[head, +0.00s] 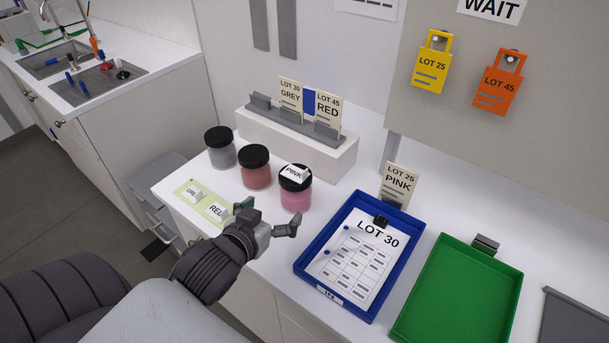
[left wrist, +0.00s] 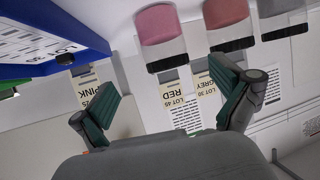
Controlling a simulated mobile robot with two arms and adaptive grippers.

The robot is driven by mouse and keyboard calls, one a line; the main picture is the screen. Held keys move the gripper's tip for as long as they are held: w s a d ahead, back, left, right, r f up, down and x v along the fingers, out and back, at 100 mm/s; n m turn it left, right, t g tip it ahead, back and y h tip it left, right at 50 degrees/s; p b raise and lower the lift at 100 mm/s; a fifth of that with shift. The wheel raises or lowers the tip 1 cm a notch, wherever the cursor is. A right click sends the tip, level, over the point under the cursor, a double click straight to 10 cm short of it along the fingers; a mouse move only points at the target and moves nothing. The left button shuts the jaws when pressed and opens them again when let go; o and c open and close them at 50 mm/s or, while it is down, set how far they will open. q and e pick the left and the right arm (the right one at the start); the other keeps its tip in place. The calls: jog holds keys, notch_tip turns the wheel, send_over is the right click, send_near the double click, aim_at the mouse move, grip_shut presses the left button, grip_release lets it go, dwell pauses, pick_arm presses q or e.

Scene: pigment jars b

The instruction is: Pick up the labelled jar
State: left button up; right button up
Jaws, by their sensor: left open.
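The labelled jar is a pink jar (head: 295,197) with a black lid and a small white PINK label (head: 294,173) on top. It stands upright on the white counter, rightmost of a row with a red jar (head: 256,172) and a grey jar (head: 219,150). In the left wrist view, seen upside down, the pink jar (left wrist: 157,27) is ahead of the fingers. My left gripper (head: 268,213) is open and empty, on the near side of the pink jar and apart from it. My right gripper is in neither view.
A green card (head: 204,210) with two small labels lies left of the gripper. A blue tray (head: 307,262) with a LOT 30 sheet and a green tray (head: 460,290) stand to the right. A white block (head: 290,143) with upright LOT cards is behind the jars.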

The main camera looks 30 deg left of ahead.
aim_at(289, 193)
pick_arm(q)
jog(key=x, duration=0.5)
jog(key=shift+r+p, duration=0.15)
jog(key=shift+p, duration=0.25)
jog(key=x, duration=0.2)
jog(key=shift+w+a, duration=0.1)
jog(key=shift+w, duration=0.15)
jog(key=shift+w+f, duration=0.25)
jog(key=shift+f, duration=0.05)
jog(key=shift+w+a+f+p, duration=0.1)
jog(key=shift+w+a+p, duration=0.15)
jog(key=shift+w+p, duration=0.3)
jog(key=x, duration=0.3)
jog(key=shift+w+a+f, duration=0.2)
jog(key=shift+w, duration=0.1)
jog(key=shift+w+f, duration=0.1)
jog(key=shift+w, duration=0.1)
jog(key=shift+s, duration=0.1)
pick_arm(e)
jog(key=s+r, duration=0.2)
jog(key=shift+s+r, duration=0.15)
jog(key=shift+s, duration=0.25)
pick_arm(q)
jog(key=shift+c, duration=0.8)
jog(key=c, duration=1)
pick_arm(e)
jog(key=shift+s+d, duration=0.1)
